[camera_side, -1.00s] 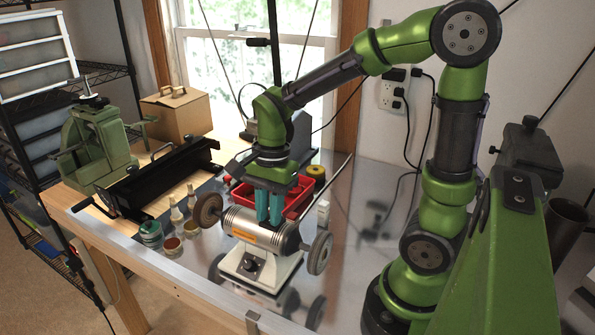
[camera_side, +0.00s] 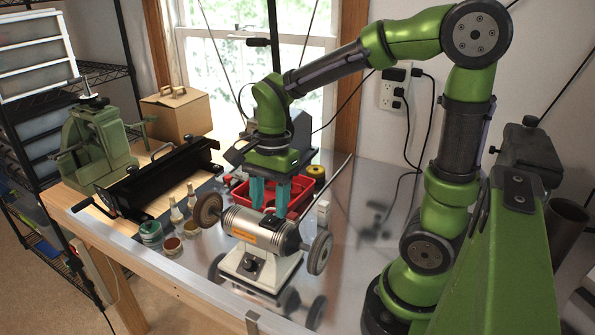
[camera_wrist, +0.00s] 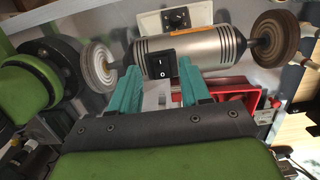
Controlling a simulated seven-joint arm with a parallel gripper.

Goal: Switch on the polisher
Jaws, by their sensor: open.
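The polisher (camera_side: 243,228) stands on the metal bench top, a silver motor body on a white base with a wheel at each end. A dark knob (camera_side: 251,264) is on the front of its base, and the knob also shows in the wrist view (camera_wrist: 180,17). In the wrist view a black rocker switch (camera_wrist: 162,66) marked with a line and a circle sits on the polisher's body. My gripper (camera_side: 269,214) is open, with teal fingers pointing down behind and above the body. In the wrist view my gripper (camera_wrist: 162,72) has its fingertips on either side of the switch; contact is unclear.
A red tray (camera_side: 236,190) lies behind the polisher. Small jars (camera_side: 172,246) and bottles stand to its left. A black sheet-metal tool (camera_side: 160,180), a green press (camera_side: 95,145) and a cardboard box (camera_side: 178,112) are further left. The bench right of the polisher is mostly clear.

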